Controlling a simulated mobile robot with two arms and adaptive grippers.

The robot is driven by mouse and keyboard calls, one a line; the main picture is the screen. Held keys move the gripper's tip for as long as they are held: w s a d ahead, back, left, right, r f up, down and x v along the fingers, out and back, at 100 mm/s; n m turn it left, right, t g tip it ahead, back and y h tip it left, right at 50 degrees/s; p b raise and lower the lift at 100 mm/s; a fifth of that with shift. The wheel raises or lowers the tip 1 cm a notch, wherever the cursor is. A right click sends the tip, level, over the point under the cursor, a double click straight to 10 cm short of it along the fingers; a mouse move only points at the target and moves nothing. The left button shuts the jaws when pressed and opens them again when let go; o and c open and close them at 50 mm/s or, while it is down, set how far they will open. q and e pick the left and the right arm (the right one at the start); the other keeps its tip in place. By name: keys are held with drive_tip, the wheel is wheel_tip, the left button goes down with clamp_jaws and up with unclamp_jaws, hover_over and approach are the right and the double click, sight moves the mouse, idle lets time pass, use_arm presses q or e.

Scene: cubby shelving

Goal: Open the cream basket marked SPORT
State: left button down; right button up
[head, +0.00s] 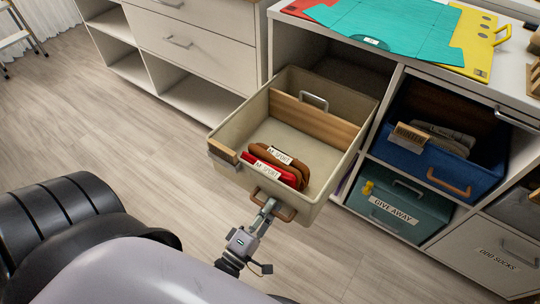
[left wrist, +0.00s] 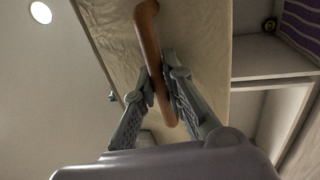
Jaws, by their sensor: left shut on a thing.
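The cream basket (head: 252,112) is pulled well out of the white shelving and its open top shows. Inside lie a red item (head: 270,174) and a brown item (head: 297,170), with white cards whose lettering includes SPORT. My left gripper (head: 266,208) is at the basket's front, shut on its brown handle (head: 287,213). In the left wrist view the fingers (left wrist: 163,92) close on both sides of the brown handle (left wrist: 148,40), below the cream basket front (left wrist: 198,30). The basket's outer front is mostly hidden in the head view. My right gripper is not in view.
A blue basket (head: 420,165) and a teal GIVE AWAY basket (head: 393,210) sit in cubbies at right. An ODD SOCKS drawer (head: 485,258) is lower right. Teal, yellow and red folders (head: 400,30) lie on top. Bare wood floor (head: 130,160) is free at left.

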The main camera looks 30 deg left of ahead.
use_arm(q)
drive_tip(key=shift+f, duration=0.1)
drive_tip(key=c, duration=1.7)
unclamp_jaws()
drive_tip(key=shift+o, duration=0.2)
drive_tip(key=s+f, duration=0.2)
drive_tip(key=s, duration=1)
drive_tip(key=shift+a, duration=0.2)
drive_tip(key=shift+w+f, duration=0.1)
drive_tip(key=shift+w, duration=0.1)
